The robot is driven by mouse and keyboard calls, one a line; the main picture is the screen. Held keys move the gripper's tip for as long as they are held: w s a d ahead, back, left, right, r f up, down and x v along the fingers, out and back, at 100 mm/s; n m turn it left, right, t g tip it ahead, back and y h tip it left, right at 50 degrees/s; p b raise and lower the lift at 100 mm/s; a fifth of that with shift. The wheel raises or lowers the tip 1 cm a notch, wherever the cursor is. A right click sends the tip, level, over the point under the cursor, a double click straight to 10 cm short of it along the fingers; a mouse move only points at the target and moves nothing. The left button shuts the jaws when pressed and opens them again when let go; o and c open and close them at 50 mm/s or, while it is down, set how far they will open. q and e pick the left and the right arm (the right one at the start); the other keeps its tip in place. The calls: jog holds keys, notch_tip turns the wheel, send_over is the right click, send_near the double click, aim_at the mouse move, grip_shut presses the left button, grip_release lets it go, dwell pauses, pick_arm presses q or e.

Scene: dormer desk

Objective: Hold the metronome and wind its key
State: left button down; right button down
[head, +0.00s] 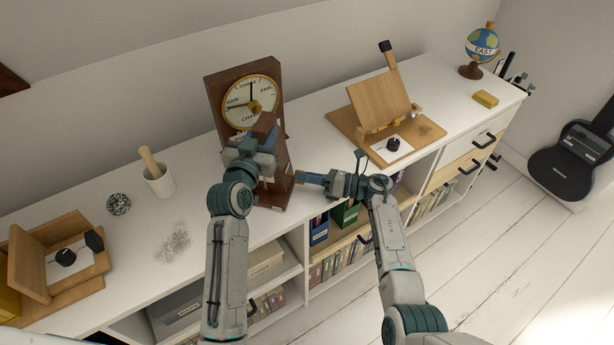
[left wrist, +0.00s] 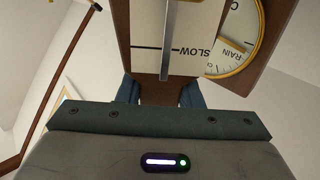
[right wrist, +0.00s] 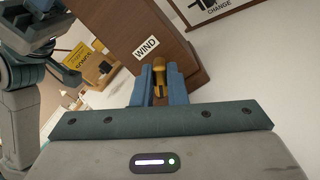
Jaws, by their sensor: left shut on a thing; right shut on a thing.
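The brown wooden metronome (head: 284,168) stands upright on the white cabinet top. Its pale face (left wrist: 150,48), marked SLOW, and its metal rod fill the top of the left wrist view. My left gripper (head: 262,142) is shut on the metronome's upper body. The right wrist view shows the metronome's side (right wrist: 140,35) with a WIND label. The brass winding key (right wrist: 159,72) sticks out below that label, between the fingers of my right gripper (right wrist: 160,88). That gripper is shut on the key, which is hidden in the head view.
A dial barometer (head: 215,92) stands close behind the metronome. A wooden easel stand (head: 380,103) is to the right, a white mortar with pestle (head: 160,182) to the left. A globe (head: 482,46) stands at the far right. The cabinet's front edge runs beneath my right arm.

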jog(key=shift+s+a+f, duration=0.15)
jog(key=shift+s+f, duration=0.05)
jog(key=c, duration=1.4)
grip_release()
jog(key=shift+r, duration=0.1)
jog(key=shift+c, duration=0.2)
jog(key=shift+w, duration=0.1)
jog(key=s+d, duration=0.2)
jog(key=d, duration=1)
jog(key=shift+r, duration=0.15)
